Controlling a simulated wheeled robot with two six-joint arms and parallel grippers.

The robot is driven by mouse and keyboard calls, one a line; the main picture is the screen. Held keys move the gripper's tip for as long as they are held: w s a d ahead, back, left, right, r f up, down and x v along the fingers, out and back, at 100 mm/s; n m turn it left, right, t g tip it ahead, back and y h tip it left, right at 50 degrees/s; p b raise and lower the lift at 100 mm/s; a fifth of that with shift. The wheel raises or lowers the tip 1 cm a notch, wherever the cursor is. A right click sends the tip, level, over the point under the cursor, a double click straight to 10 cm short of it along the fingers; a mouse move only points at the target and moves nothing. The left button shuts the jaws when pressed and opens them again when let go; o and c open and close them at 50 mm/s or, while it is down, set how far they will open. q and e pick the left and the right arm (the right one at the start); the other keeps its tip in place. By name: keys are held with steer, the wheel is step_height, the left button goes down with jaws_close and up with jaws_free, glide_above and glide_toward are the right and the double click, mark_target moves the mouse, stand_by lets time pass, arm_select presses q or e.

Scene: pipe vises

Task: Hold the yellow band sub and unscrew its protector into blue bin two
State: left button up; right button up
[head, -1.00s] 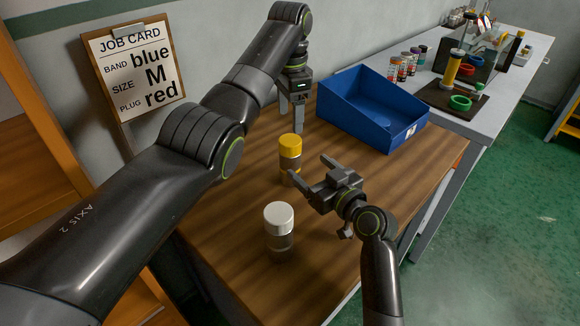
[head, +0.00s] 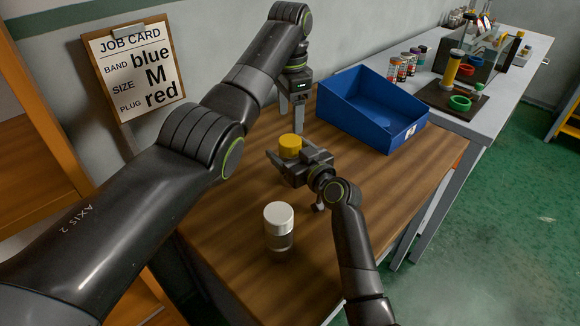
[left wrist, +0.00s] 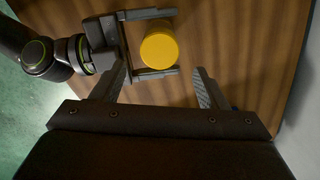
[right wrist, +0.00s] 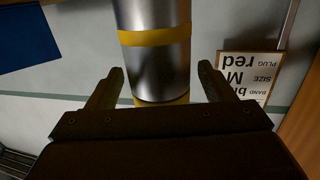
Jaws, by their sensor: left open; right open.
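The yellow band sub stands upright on the wooden table, topped by a yellow protector (head: 290,145). The right wrist view shows its metal body (right wrist: 155,70) with a yellow band around it. My right gripper (head: 287,160) is open, with its fingers on either side of the sub; the left wrist view shows them flanking the yellow cap (left wrist: 159,50). I cannot tell whether they touch it. My left gripper (head: 297,122) is open, pointing down just above and behind the cap. A blue bin (head: 350,112) with a small label stands at the back right of the table.
A second sub with a white cap (head: 279,228) stands nearer the front. A job card (head: 135,68) hangs on the wall at left. A grey side bench (head: 480,110) holds several jars and coloured rings. The table right of my right gripper is clear.

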mark_target(290, 140)
jaws_close()
arm_select(q)
steer(key=shift+f, duration=4)
steer(key=c, duration=1)
steer(key=n, duration=0.7)
steer(key=o, duration=1.1)
